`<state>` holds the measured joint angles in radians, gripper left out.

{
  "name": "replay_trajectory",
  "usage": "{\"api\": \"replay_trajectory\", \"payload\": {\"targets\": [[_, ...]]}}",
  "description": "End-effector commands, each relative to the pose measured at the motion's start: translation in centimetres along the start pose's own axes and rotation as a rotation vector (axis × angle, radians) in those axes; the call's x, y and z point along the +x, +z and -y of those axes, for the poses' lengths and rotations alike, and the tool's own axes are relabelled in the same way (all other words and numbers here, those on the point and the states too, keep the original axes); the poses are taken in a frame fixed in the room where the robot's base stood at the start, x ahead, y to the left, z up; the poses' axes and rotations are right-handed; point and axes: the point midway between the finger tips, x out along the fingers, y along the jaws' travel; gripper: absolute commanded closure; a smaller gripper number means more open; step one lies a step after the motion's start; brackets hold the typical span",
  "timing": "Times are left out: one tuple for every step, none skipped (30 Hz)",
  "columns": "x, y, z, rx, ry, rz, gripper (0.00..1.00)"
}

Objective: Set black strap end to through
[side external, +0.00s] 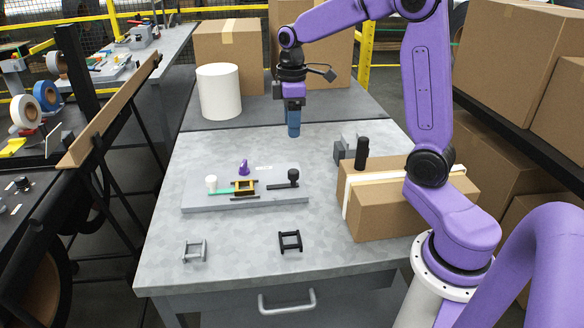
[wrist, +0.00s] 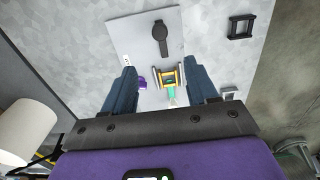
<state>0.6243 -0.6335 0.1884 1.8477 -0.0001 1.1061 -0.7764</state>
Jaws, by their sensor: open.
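The black strap end (side external: 284,186) lies on the right part of a grey plate (side external: 200,204), with a round black knob at its outer end. In the wrist view the black strap end (wrist: 161,40) points toward a yellow and black buckle (wrist: 168,77), with a small gap between them. The buckle (side external: 245,186) has a green strap (side external: 221,192) on its other side. My gripper (side external: 293,131) is above the table behind the plate, fingers pointing down.
A black frame (side external: 290,241) and a grey frame (side external: 194,250) lie in front. A strapped cardboard box (side external: 385,208) stands right, a white roll (side external: 219,92) back left.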

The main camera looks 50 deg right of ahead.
Motion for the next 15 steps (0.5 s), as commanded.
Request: {"api": "replay_trajectory", "payload": {"targets": [[1.0, 0.1, 0.0, 0.0, -0.004, 0.004, 0.42], [1.6, 0.1, 0.1, 0.0, -0.004, 0.004, 0.42], [2.4, 0.1, 0.1, 0.0, -0.004, 0.004, 0.42], [2.9, 0.1, 0.1, 0.0, -0.004, 0.004, 0.42], [3.5, 0.1, 0.1, 0.0, -0.004, 0.004, 0.42], [4.3, 0.1, 0.1, -0.001, -0.004, 0.004, 0.42], [4.8, 0.1, 0.1, -0.001, -0.004, 0.004, 0.42], [5.4, 0.1, 0.1, 0.0, -0.004, 0.004, 0.42], [6.2, 0.1, 0.1, 0.0, -0.004, 0.004, 0.42], [6.7, 0.1, 0.1, 0.0, -0.004, 0.004, 0.42], [7.3, 0.1, 0.1, 0.0, -0.004, 0.004, 0.42], [8.0, 0.1, 0.1, 0.0, -0.004, 0.004, 0.42], [8.6, 0.1, 0.1, 0.0, -0.004, 0.005, 0.42], [9.1, 0.1, 0.1, 0.001, -0.003, 0.003, 0.42], [9.8, 0.1, 0.1, 0.001, -0.004, 0.004, 0.42]]}}
